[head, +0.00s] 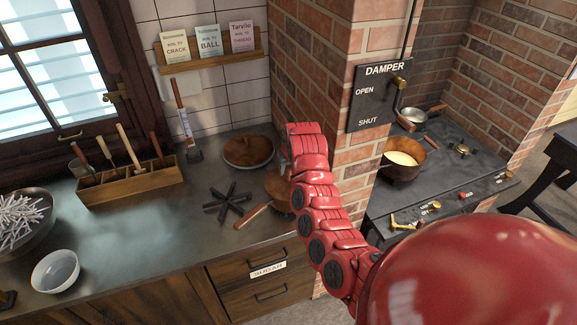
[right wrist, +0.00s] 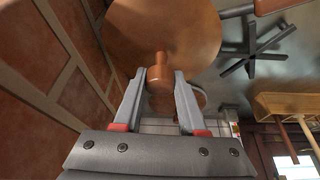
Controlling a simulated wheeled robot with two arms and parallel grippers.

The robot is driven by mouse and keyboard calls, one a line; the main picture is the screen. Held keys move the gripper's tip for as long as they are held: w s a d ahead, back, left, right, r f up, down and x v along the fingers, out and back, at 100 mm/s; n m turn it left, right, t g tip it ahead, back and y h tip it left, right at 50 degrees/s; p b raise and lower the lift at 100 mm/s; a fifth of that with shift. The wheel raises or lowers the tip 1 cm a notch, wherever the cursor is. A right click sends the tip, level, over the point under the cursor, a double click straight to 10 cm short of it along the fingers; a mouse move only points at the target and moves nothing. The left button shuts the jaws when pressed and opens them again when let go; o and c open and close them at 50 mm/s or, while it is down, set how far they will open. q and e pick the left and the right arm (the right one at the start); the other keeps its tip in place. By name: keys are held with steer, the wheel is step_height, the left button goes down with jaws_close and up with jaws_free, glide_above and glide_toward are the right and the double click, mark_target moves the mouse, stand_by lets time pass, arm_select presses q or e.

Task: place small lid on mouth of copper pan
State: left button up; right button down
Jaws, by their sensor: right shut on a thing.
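My right gripper (right wrist: 159,80) is shut on the knob (right wrist: 159,62) of a round copper lid (right wrist: 150,28) in the right wrist view. In the head view this copper disc (head: 277,183) is partly hidden behind my red right arm, low over the counter near the brick pillar. A wooden handle (head: 252,216) sticks out beside it; I cannot tell whether it belongs to the lid or to something under it. The copper pan (head: 403,172) stands on the stove right of the pillar, with pale contents. My left gripper is not in view.
A round brown-topped piece (head: 249,150) and a black star-shaped trivet (head: 229,202) are on the counter (head: 150,235). A wooden tool box (head: 130,187) and white bowl (head: 55,270) are further left. The brick pillar (head: 335,130) stands between counter and stove (head: 450,175). A small pan (head: 420,117) is at the stove's back.

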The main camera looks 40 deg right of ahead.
steer(key=shift+f, duration=0.25)
steer(key=shift+c, duration=2.3)
jaws_free()
steer(key=shift+r, duration=0.1)
steer(key=shift+r, duration=0.2)
